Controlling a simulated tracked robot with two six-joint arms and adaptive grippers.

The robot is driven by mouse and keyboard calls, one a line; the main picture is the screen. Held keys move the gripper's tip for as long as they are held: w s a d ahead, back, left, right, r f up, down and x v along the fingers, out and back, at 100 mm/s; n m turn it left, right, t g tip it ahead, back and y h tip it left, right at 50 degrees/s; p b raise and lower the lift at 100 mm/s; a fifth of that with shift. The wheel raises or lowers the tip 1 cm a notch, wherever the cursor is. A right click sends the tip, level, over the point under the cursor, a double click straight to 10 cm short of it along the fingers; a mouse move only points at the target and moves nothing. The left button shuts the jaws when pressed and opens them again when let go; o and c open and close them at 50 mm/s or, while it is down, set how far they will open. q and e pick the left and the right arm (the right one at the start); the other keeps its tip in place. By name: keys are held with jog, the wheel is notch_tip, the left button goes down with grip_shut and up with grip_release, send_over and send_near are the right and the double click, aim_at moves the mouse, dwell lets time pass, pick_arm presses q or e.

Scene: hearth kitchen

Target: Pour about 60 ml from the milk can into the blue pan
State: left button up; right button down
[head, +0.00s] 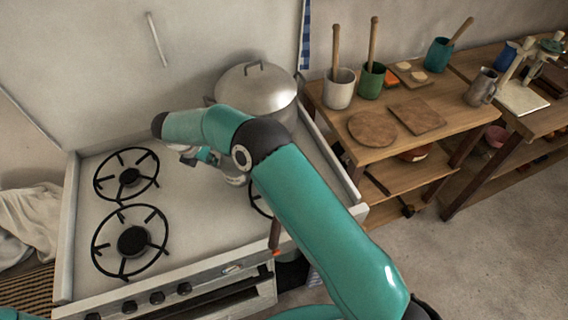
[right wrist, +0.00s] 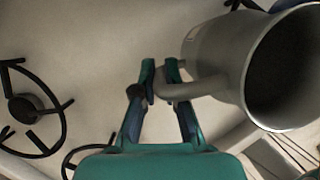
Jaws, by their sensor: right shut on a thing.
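My right gripper (head: 207,157) is over the stove, mostly behind my own arm in the head view. In the right wrist view its fingers (right wrist: 160,72) are shut on the handle of a grey metal can, the milk can (right wrist: 222,55). The can's wide dark mouth faces right in that view, and no milk can be made out inside. In the head view only a small pale part of the can (head: 237,179) shows below my arm. I cannot tell how far it is tilted. I cannot make out a blue pan in either view. My left gripper is not in view.
A large lidded pot (head: 258,88) stands at the back right of the stove (head: 190,225). The two left burners (head: 133,240) are bare. A wooden side table (head: 375,152) with utensil pots and boards stands to the right.

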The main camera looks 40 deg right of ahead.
jog(key=shift+s+d+r+y, duration=0.1)
jog(key=shift+d+r+y, duration=0.15)
jog(key=shift+r, duration=0.3)
jog(key=r+t+y+b, duration=0.1)
jog(key=b, duration=0.2)
jog(key=s+d+t+y+b, duration=0.1)
jog(key=b, duration=0.3)
jog(key=s+d+r+m+t+y+b, duration=0.1)
jog(key=b, duration=0.2)
jog(key=shift+s+r+t+b, duration=0.15)
jog(key=shift+r+t+b, duration=0.15)
jog(key=shift+r, duration=0.05)
jog(key=s+d+r+m+t+y+b, duration=0.1)
jog(key=s+d+r+t+y+b, duration=0.2)
jog(key=b, duration=0.9)
jog(key=s+d+r+m+t+y+b, duration=0.1)
jog(key=s+d+r+t+y+b, duration=0.2)
jog(key=r+b, duration=0.5)
jog(key=t+b, duration=0.1)
jog(key=b, duration=0.4)
jog(key=shift+d+m+t, duration=0.3)
jog(key=shift+t, duration=0.1)
jog(key=shift+r, duration=0.1)
jog(key=shift+s+y+b, duration=0.1)
jog(key=shift+y+b, duration=0.15)
jog(key=shift+b, duration=0.2)
